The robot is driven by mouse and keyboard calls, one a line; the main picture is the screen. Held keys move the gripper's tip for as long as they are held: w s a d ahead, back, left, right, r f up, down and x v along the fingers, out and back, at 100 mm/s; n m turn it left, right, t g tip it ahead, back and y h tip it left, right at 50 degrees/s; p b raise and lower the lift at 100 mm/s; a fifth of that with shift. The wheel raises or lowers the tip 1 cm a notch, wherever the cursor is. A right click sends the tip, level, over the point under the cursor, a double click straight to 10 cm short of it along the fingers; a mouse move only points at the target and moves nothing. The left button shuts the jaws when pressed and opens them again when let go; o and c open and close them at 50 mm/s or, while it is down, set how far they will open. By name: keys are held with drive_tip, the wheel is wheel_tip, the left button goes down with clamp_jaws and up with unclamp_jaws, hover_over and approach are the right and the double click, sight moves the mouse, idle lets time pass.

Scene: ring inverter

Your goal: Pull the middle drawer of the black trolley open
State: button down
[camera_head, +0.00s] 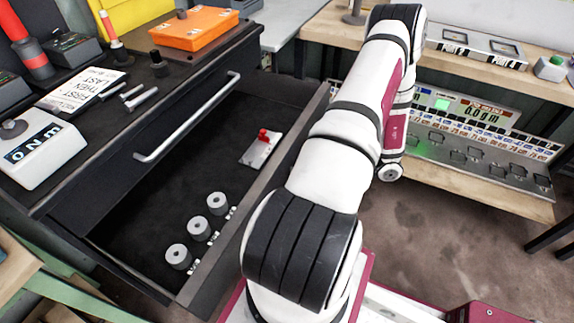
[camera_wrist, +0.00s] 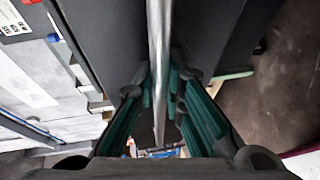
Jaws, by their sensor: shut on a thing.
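The black trolley (camera_head: 109,82) stands at the left in the head view. A drawer (camera_head: 140,215) below its upper handle (camera_head: 187,118) is pulled out and its inside shows. The front of this open drawer (camera_head: 262,190) faces my arm. In the wrist view my gripper (camera_wrist: 162,105) is shut on a metal bar handle (camera_wrist: 159,40), with a teal-padded finger on each side of it. Dark panels lie on both sides of the bar. My gripper is hidden in the head view, as is the handle it holds.
On the trolley top are an orange case (camera_head: 194,28) and a white box (camera_head: 38,149). A wooden bench (camera_head: 470,65) stands at right. Floor (camera_head: 440,235) shows at lower right.

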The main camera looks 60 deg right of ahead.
drive_tip(key=shift+s, duration=0.3)
drive_tip(key=c, duration=1.7)
unclamp_jaws()
drive_tip(key=shift+o, duration=0.2)
drive_tip(key=shift+s+d, duration=0.1)
drive_tip(key=v, duration=1.1)
drive_tip(key=shift+s+d, duration=0.15)
drive_tip(key=shift+s, duration=0.15)
drive_tip(key=shift+r, duration=0.1)
